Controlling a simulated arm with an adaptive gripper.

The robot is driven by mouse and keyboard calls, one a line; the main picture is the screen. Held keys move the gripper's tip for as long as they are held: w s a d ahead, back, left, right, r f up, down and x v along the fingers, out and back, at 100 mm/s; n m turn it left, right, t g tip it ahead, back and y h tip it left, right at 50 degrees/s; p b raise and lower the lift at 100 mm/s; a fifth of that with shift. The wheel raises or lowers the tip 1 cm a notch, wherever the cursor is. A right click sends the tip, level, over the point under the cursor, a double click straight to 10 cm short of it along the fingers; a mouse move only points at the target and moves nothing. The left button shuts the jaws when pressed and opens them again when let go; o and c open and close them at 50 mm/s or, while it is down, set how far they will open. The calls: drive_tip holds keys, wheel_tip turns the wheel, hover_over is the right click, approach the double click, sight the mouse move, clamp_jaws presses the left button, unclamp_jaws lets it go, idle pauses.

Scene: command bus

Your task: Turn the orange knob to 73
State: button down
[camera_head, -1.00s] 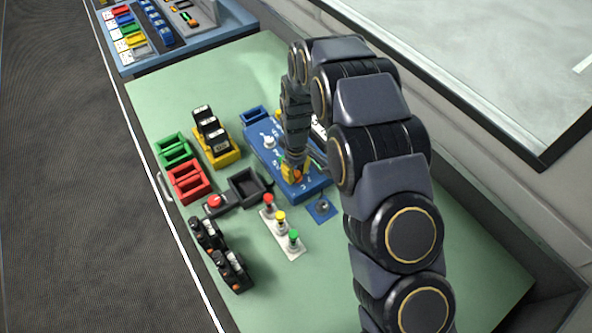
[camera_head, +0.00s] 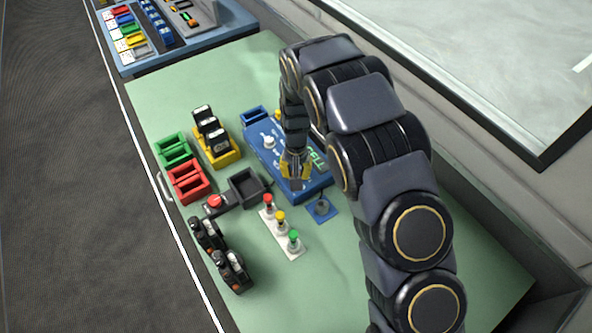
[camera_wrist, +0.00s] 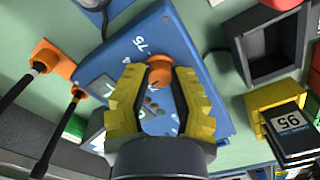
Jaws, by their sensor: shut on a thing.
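The blue panel (camera_head: 262,158) lies on the green table and carries a white knob (camera_head: 268,142) near its far end. The orange knob (camera_wrist: 160,70) stands on this panel, and in the wrist view its top shows between my yellow fingertips. My gripper (camera_wrist: 159,73) is shut on it from both sides. In the head view my gripper (camera_head: 294,178) points down at the near end of the panel and mostly hides the knob. White numbers are printed around the knob, and one near it looks like 75. I cannot read the knob's setting.
A small blue base with a dark stick (camera_head: 322,209) and a white strip of red, yellow and green buttons (camera_head: 280,222) lie close to the panel. A black tray (camera_head: 245,187) is to its left. Red (camera_head: 188,184) and green bins stand farther left.

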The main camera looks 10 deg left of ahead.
drive_tip(key=shift+m, duration=0.6)
drive_tip(key=c, duration=0.8)
unclamp_jaws()
wheel_tip(320, 180, up, 12)
